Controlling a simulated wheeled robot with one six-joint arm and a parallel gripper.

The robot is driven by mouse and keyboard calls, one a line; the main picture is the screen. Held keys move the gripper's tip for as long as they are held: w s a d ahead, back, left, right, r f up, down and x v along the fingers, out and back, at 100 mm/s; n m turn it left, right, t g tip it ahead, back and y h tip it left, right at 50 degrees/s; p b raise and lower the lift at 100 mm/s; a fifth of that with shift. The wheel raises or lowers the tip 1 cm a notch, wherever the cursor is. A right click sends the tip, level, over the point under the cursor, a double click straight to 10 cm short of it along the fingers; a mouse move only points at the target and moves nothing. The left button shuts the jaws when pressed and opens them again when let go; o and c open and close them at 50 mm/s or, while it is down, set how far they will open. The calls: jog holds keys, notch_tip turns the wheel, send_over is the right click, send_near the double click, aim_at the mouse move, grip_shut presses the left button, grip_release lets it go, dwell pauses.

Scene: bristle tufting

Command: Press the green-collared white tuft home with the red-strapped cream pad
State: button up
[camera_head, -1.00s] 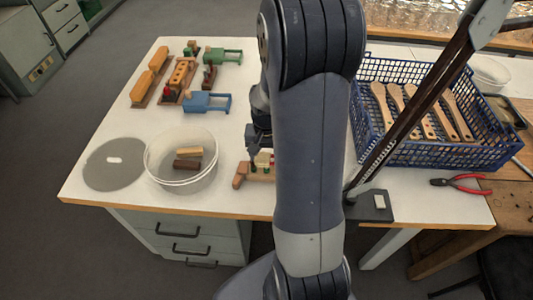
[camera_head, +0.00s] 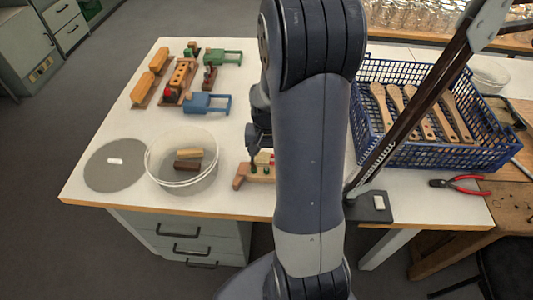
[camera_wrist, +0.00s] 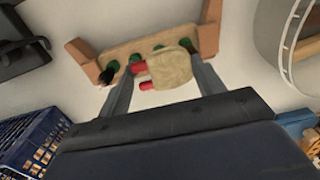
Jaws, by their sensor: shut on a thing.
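My gripper (camera_wrist: 160,80) is shut on the cream pad (camera_wrist: 172,68), which has red straps (camera_wrist: 141,78) on its left side in the wrist view. The pad lies over the wooden brush block (camera_wrist: 122,50), covering part of it. The block holds a row of green collars (camera_wrist: 158,48), and a dark tuft (camera_wrist: 105,76) stands at its left end. I cannot make out the white tuft; the pad may hide it. In the head view, the block (camera_head: 239,183) shows beside my arm, which hides its right part. Whether the pad touches a tuft is unclear.
A white tub (camera_head: 150,168) with two small blocks and a grey disc (camera_head: 115,180) lie left of the brush block. A blue crate (camera_head: 490,155) of wooden brushes and red-handled pliers (camera_head: 468,182) are at right. Blue (camera_head: 203,103) and green holders stand behind.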

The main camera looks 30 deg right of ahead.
jog(key=shift+r, duration=0.3)
jog(key=shift+r+p, duration=2.1)
jog(key=shift+r, duration=0.4)
